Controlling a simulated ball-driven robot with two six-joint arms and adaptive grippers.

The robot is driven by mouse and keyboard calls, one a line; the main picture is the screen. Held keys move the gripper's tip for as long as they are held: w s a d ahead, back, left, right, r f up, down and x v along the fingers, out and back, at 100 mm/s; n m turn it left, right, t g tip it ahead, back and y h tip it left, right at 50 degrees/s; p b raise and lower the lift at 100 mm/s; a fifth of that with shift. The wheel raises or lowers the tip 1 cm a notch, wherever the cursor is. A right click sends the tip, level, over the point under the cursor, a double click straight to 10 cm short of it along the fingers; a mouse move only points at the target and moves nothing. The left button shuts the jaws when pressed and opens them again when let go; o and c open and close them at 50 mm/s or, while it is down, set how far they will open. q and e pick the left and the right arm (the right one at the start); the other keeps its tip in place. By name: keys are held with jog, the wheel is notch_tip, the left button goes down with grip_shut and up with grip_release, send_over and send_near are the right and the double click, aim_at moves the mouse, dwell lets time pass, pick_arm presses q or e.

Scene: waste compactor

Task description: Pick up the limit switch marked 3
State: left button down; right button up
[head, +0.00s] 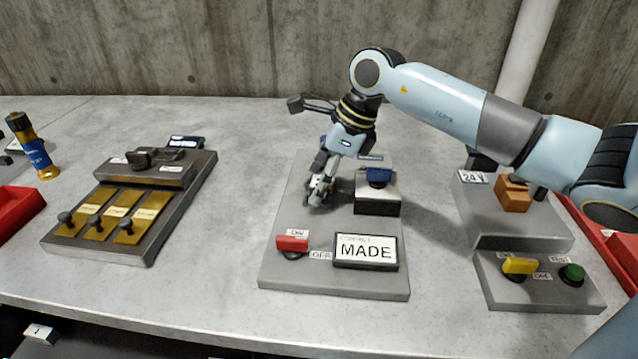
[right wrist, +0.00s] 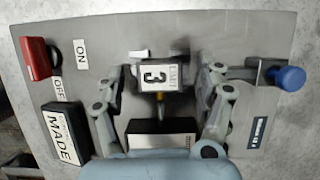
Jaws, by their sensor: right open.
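The limit switch marked 3 (right wrist: 156,78) shows in the right wrist view as a small grey body with a white "LIMIT 3" label. It sits on the grey panel (head: 283,270). My right gripper (head: 319,190) is over the panel, pointing down. In the right wrist view, its open fingers (right wrist: 162,72) stand on either side of the switch, with gaps visible. In the head view the gripper mostly hides the switch, and I cannot read its mark there. My left gripper is not in view.
Close to the switch is a dark block with a light top (head: 377,202). The panel also carries a red ON/OFF switch (head: 292,243) and a "MADE" display (head: 366,251). A panel with brass plates (head: 147,212) stands left; a 24 V unit (head: 510,235) stands right.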

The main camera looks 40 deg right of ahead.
jog(key=c, duration=1.3)
jog(key=shift+r, duration=0.1)
